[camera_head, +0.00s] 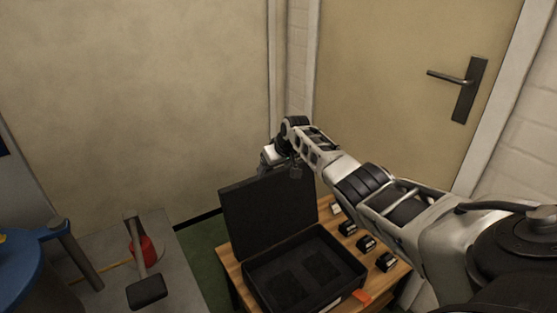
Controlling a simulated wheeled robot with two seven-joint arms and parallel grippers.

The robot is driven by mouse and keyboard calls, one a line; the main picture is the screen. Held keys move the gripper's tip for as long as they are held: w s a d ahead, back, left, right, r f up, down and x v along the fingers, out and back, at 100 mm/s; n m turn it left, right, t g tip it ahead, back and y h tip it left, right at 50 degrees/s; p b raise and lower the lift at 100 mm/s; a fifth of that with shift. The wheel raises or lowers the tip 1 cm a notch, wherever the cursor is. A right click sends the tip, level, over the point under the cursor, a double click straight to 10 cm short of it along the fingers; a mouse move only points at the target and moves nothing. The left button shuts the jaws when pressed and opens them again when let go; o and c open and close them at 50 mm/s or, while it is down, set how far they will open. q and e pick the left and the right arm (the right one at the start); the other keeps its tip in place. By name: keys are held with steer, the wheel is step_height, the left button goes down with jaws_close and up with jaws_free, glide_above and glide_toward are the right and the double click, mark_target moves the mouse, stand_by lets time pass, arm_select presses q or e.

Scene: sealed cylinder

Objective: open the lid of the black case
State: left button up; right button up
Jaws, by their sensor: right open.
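The black case (318,262) sits on a small wooden table. Its lid (262,214) stands raised and nearly upright, tilted a little back, so the dark interior with its recesses shows. My right arm reaches in from the right, and my right gripper (287,168) is behind and above the lid's upper right edge. The gripper is open; its fingertips are small and dark here, and I cannot tell whether they touch the lid. My left gripper is not in view.
Several small black items (366,243) stand on the wooden table (234,270) right of the case, beside an orange piece (362,297). A mallet (146,290) and a red object (147,249) lie on a grey surface at left. A door (410,90) stands behind.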

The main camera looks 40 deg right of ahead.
steer(key=d+p+v, duration=0.1)
steer(key=p+v, duration=0.1)
steer(key=v, duration=1.4)
steer(key=shift+a, duration=0.4)
